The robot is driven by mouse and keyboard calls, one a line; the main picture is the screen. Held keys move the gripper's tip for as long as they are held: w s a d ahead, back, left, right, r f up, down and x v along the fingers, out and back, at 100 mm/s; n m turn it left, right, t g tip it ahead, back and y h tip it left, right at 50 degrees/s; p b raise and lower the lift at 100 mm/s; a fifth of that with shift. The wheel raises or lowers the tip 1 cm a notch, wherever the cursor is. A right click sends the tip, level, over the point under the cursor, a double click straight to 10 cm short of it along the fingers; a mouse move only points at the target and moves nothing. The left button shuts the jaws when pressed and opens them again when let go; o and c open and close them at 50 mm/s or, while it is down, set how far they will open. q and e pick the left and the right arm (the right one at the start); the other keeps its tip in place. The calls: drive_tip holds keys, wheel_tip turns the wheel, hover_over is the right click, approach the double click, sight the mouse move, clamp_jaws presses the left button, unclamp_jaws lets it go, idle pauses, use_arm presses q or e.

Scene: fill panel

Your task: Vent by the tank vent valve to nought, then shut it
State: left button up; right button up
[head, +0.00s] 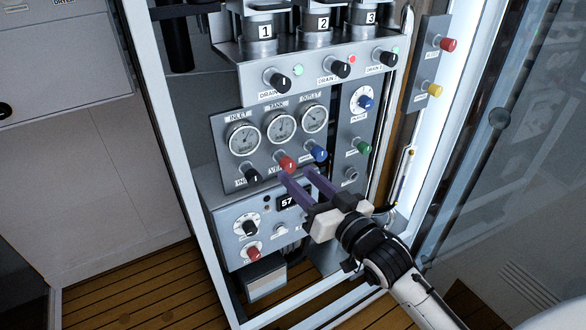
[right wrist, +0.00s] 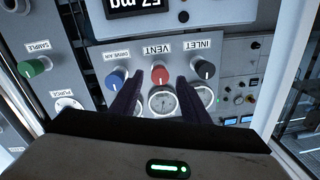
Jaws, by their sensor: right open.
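The red vent knob (head: 287,163) sits on the grey panel below the tank gauge (head: 281,127), between the black inlet knob (head: 251,175) and a blue knob (head: 319,153). In the right wrist view, which is upside down, the red knob (right wrist: 158,74) shows between my two dark fingers. My right gripper (head: 296,174) is open and empty, its fingertips close in front of the red knob, one on each side. I cannot tell whether they touch it. The tank gauge's needle is too small to read surely. My left gripper is not in view.
The inlet gauge (head: 243,138) and outlet gauge (head: 314,118) flank the tank gauge. Below is a digital display (head: 290,202), partly hidden by my fingers. A green knob (head: 363,147) sits to the right. Black drain knobs (head: 340,69) line the shelf above. A glass door stands at right.

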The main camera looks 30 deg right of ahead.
sight(290, 169)
drive_tip(key=shift+w+a, duration=0.15)
drive_tip(key=shift+w, duration=0.7)
drive_tip(key=shift+w+a, duration=0.1)
drive_tip(key=shift+w, duration=0.7)
drive_tip(key=shift+c, duration=0.3)
drive_tip(key=c, duration=1)
drive_tip(key=shift+o, duration=0.2)
